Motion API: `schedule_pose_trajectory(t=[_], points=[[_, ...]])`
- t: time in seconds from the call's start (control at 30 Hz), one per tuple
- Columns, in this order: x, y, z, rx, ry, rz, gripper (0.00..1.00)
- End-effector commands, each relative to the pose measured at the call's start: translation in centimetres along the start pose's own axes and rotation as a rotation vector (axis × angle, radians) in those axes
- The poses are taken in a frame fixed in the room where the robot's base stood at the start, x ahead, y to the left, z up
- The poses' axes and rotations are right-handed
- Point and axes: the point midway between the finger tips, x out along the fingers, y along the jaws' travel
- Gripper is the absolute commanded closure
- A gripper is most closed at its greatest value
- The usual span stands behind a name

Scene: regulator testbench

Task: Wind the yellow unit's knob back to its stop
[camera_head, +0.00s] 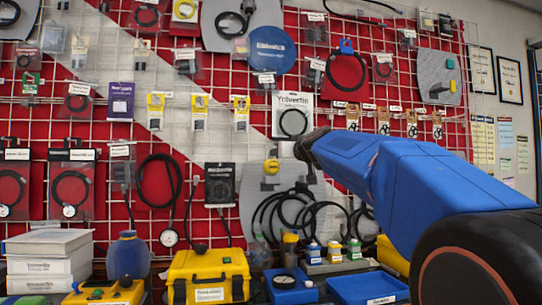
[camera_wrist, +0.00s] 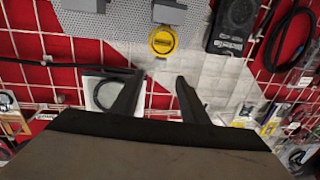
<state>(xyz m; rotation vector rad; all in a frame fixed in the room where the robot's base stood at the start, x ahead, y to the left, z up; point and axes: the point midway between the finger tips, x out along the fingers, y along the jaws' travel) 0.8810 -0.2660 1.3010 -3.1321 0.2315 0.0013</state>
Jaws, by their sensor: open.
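My gripper (camera_head: 306,148) is raised in front of the wall grid, its dark end pointing left in the head view. In the wrist view my gripper (camera_wrist: 160,78) has its two black fingers apart, with nothing between them. A row of small units stands on the bench below and right of the gripper, among them a small yellow-marked unit (camera_head: 334,252) between a blue one and a green one. I cannot tell for sure that this is the yellow unit. Its knob and stop are too small to make out. A round yellow item (camera_head: 271,167) hangs on the grid; it shows beyond the fingertips in the wrist view (camera_wrist: 162,42).
A yellow case (camera_head: 208,277) and another yellow box (camera_head: 105,292) stand on the bench at left and centre. Blue trays (camera_head: 368,288) lie at the front right. Hoses and packets hang across the wall grid. White boxes (camera_head: 48,266) are stacked at far left.

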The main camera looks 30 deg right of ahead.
Motion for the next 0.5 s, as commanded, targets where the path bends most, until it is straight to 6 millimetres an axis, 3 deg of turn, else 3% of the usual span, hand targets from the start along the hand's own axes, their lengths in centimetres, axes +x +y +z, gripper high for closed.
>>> schedule_pose_trajectory(t=[0.5], points=[[8.5, 0.0, 0.0, -0.001, 0.0, 0.0, 0.59]])
